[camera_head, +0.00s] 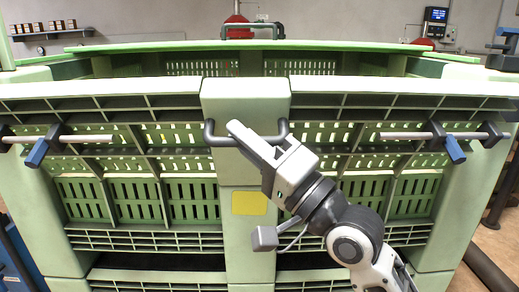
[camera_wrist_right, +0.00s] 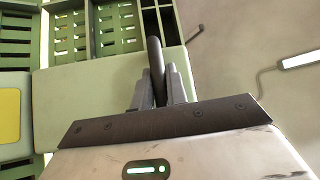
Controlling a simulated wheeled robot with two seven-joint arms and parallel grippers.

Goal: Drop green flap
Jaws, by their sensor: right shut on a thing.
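The green flap (camera_head: 245,100) is the slatted upper front panel of a big green crate. It stands upright, with a dark bar handle (camera_head: 210,134) across its middle block. My right gripper (camera_head: 238,133) reaches up from the lower right and is shut on this handle. In the right wrist view, the dark handle (camera_wrist_right: 154,50) runs between the two grey fingers (camera_wrist_right: 157,88), with the pale green flap block (camera_wrist_right: 85,95) behind. Latch rods with blue levers sit at the flap's left end (camera_head: 37,152) and right end (camera_head: 454,149). My left gripper is out of view.
Below the flap is the crate's fixed lower front with a yellow label (camera_head: 249,203). A green lid or rear rim (camera_head: 180,45) and another dark handle (camera_head: 252,29) show behind. Dark pipes (camera_head: 490,272) lie on the floor at right.

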